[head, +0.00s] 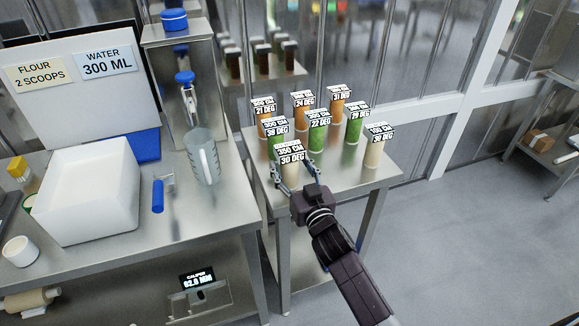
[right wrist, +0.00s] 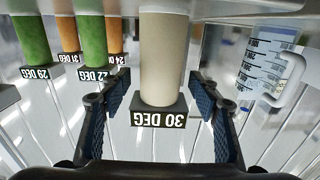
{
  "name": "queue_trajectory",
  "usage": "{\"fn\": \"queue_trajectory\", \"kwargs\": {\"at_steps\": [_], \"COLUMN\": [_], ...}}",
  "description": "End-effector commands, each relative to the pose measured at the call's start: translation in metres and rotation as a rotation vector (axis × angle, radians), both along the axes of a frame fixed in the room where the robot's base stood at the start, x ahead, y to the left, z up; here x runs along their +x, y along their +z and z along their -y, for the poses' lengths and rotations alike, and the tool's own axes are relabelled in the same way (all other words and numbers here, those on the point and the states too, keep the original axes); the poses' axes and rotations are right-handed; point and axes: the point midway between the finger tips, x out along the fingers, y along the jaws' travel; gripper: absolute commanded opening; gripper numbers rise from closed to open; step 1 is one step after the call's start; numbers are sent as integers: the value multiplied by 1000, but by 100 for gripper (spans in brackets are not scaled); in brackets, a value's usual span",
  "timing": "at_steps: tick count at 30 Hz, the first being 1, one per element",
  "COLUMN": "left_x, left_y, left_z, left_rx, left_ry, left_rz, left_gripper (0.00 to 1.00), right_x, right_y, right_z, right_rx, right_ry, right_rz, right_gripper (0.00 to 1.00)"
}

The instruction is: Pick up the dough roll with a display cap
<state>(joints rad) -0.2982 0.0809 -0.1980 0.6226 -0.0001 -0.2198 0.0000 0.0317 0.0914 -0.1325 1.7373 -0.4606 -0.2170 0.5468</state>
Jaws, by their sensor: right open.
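A cream dough roll (head: 291,176) with a black display cap stands upright at the front of the small metal table (head: 345,185). In the right wrist view the roll (right wrist: 163,55) appears upside down, and its cap reads "30 DEG". My right gripper (head: 297,174) is open, with one finger on either side of this roll near its cap; gaps show between fingers and roll in the right wrist view (right wrist: 160,95). Behind it stand green rolls (head: 317,136), orange rolls (head: 336,112) and another cream roll (head: 374,153), all capped. My left gripper is out of view.
To the left, a metal counter holds a clear measuring jug (head: 203,157), a white box (head: 85,190), a blue-handled tool (head: 158,195) and a water dispenser (head: 188,92). Neighbouring rolls stand close behind the front one. Open floor (head: 470,230) lies right.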

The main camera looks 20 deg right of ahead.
Motion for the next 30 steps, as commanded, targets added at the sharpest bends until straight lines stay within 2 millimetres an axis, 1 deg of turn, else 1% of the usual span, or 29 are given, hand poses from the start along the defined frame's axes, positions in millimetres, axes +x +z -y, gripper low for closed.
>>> {"fn": "queue_trajectory", "kwargs": {"at_steps": [1, 3, 11, 25, 26, 30], "left_x": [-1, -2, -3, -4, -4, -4], "left_y": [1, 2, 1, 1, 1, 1], "left_z": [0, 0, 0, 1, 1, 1], "left_rx": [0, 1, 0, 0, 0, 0], "left_ry": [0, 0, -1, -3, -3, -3], "left_rz": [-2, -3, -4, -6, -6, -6], "left_gripper": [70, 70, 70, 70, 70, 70], "right_x": [6, 10, 12, 11, 12, 12], "right_y": [1, 1, 0, 0, 1, 1], "right_z": [-1, -1, -1, -1, -1, -1], "right_rx": [-1, -1, 0, 0, -1, -1], "right_ry": [0, 1, 1, 0, 1, 1], "right_rz": [1, 1, 0, -1, 2, 2], "right_gripper": [56, 56, 56, 5, 3, 3]}}
